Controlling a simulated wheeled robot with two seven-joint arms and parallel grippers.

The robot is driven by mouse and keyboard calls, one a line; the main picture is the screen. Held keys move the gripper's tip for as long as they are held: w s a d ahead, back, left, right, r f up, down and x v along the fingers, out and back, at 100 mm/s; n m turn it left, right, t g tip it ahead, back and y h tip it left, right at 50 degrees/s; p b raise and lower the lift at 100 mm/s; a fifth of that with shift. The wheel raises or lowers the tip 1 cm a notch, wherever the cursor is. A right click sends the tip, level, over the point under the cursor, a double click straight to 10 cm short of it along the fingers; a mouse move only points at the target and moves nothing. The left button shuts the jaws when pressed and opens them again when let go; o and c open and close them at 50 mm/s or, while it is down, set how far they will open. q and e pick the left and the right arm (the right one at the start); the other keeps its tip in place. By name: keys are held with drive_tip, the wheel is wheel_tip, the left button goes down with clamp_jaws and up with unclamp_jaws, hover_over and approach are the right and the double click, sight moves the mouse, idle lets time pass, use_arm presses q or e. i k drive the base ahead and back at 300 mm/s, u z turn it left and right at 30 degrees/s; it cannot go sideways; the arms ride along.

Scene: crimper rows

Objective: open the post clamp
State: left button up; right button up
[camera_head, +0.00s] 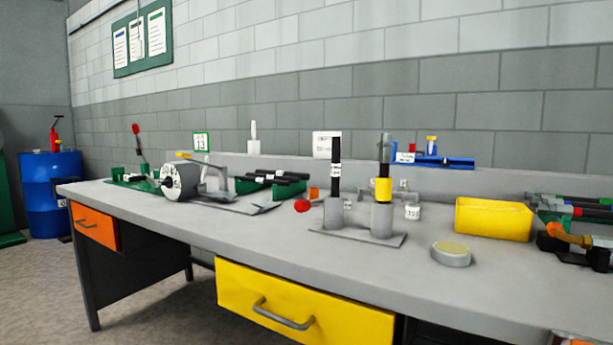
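On the grey bench stands a base plate (398,241) with two upright posts in short grey cylinders. The left post (336,165) is dark with a white label. The right post (384,150) is grey at the top, with a yellow band (383,190) lower down. A red knob (302,206) sticks out to the left of the left post's cylinder (334,213). This may be the post clamp; whether it is open or shut I cannot tell. Neither of my grippers is in view.
A yellow bin (494,219) and a round grey disc (451,254) stand right of the posts. Black and orange tools (575,242) lie at the right edge. A drum with a crank (178,182) stands to the left. The bench front near the posts is clear.

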sight(304, 205)
drive_tip(key=k, duration=0.5)
drive_tip(key=u, duration=1.15)
drive_tip(key=i, duration=0.65)
drive_tip(key=z, duration=1.55)
